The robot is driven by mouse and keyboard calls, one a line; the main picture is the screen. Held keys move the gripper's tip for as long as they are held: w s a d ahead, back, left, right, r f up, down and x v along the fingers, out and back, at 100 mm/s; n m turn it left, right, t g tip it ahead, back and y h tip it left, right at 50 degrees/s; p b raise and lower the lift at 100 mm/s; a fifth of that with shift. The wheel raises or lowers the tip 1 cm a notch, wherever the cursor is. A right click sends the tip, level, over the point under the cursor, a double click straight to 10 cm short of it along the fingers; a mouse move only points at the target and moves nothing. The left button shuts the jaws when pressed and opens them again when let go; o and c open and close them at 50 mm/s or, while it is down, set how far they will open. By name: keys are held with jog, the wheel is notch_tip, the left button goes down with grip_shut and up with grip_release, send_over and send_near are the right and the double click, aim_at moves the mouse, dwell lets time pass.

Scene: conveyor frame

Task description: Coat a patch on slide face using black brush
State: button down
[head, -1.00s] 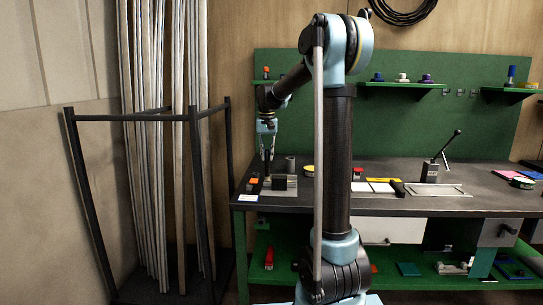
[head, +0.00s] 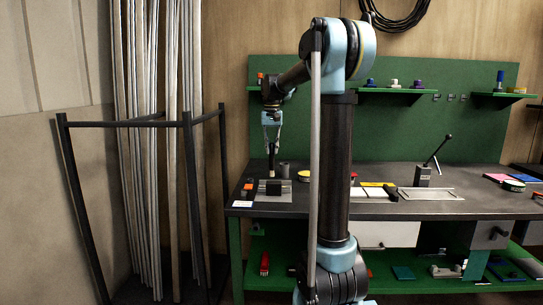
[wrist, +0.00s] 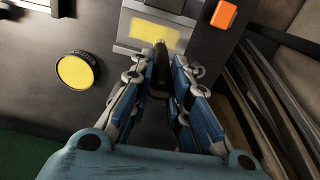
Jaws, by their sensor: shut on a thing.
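My gripper (wrist: 158,88) is shut on the black brush (wrist: 159,72). Its blue-padded fingers stand on both sides of the handle. In the head view my gripper (head: 271,136) points down, with the brush (head: 272,160) upright below it, over the metal slide fixture at the bench's left end. In the wrist view the grey slide face (wrist: 124,42) carries a yellow rectangular patch (wrist: 150,32). The brush's far end overlaps the patch's lower right part in the picture. I cannot tell whether the bristles touch the face.
A round tin with a yellow top (wrist: 75,70) lies left of the slide. An orange block (wrist: 224,14) is on the right. A grey cylinder (head: 284,169) stands close behind the fixture. A rack of metal bars (head: 187,150) stands left of the bench (head: 345,207).

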jog(key=shift+r, duration=1.25)
jog(key=shift+a, duration=0.1)
